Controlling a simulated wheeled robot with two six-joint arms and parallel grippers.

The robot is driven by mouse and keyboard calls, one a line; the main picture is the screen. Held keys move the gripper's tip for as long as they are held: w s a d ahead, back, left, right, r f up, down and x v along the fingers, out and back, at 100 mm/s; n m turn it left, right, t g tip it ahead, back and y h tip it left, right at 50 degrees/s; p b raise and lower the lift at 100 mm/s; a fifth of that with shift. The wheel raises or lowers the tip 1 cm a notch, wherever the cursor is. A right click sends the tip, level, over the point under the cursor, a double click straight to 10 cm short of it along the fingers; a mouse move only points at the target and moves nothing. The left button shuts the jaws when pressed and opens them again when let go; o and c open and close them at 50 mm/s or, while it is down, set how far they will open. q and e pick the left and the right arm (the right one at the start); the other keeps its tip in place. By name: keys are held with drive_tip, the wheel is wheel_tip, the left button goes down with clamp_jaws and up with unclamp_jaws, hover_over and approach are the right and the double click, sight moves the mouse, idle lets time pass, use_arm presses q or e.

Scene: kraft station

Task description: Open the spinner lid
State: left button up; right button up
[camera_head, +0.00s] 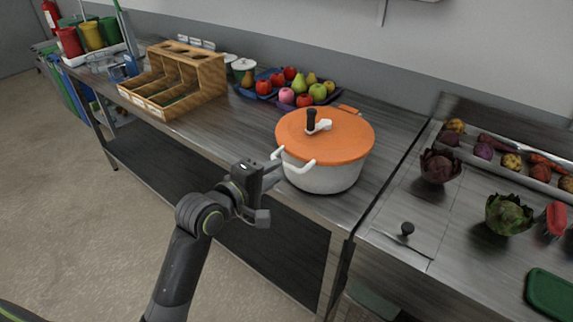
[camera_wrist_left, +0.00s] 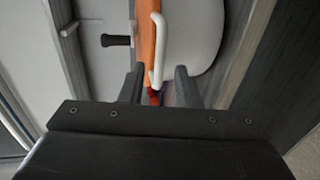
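The spinner is a white pot (camera_head: 322,176) with an orange lid (camera_head: 345,138), standing on the metal counter. The lid looks closed. A crank with a black knob (camera_head: 311,118) sits on top, and a white handle (camera_head: 300,163) sticks out at the front left side. My left gripper (camera_head: 275,176) is beside this handle. In the left wrist view, the fingers (camera_wrist_left: 159,84) are spread apart, with the white handle (camera_wrist_left: 157,50) in line with the gap between them and the orange lid edge (camera_wrist_left: 146,32) behind. My right gripper is out of view.
A wooden divided box (camera_head: 185,82) and a blue tray of fruit (camera_head: 260,92) stand behind and left of the pot. On the right counter are artichokes (camera_head: 508,214), a vegetable tray (camera_head: 500,160) and a small black-knobbed lid (camera_head: 407,230). The counter's front edge runs under my left arm.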

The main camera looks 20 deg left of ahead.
sight(284, 166)
use_arm(q)
drive_tip(key=x, duration=0.5)
drive_tip(key=shift+w+d, duration=0.1)
drive_tip(key=shift+w, duration=0.25)
clamp_jaws()
